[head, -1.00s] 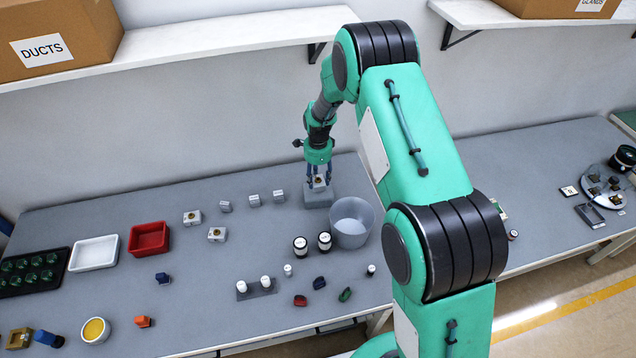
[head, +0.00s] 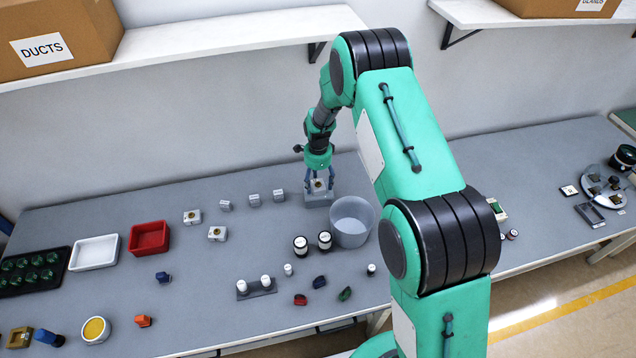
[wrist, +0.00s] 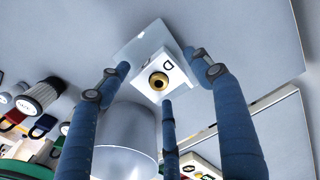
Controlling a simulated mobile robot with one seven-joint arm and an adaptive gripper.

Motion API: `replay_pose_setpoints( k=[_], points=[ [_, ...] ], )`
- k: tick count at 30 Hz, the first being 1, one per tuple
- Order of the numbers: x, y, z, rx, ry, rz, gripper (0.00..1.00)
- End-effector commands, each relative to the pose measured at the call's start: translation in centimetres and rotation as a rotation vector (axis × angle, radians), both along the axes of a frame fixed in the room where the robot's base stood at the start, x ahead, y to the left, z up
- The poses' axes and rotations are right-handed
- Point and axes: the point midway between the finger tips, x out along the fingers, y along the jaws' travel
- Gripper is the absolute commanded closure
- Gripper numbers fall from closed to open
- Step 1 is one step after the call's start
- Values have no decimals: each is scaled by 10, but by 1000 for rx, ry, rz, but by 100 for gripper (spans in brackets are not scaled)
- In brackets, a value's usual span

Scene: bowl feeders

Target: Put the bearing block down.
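The bearing block (wrist: 146,74) is a small white block with a brass-coloured ring around a dark hole and a letter D on its face. It rests on a grey raised stand (head: 317,201) at the back of the bench, beside the grey bin. My gripper (head: 318,185) points down over the stand, with its blue fingers around the block. In the wrist view, the fingertips of my gripper (wrist: 160,72) stand spread around the block with small gaps. The block's underside is hidden.
The grey round bin (head: 352,222) stands close in front and to the right of the stand. Two black-and-white cylinders (head: 313,243) are left of the bin. Similar white blocks (head: 217,233) and a red tray (head: 149,239) lie farther left.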

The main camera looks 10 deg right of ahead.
Motion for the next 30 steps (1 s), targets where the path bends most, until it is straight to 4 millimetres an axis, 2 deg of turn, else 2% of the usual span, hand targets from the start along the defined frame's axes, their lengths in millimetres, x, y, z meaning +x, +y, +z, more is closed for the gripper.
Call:
replay_pose_setpoints(
  k=[8,14,30],
  points=[
    [0,0,3,0,0,0,35],
    [1,0,18,0,-2,0,35],
    [0,0,101,0,-1,0,35]
  ],
)
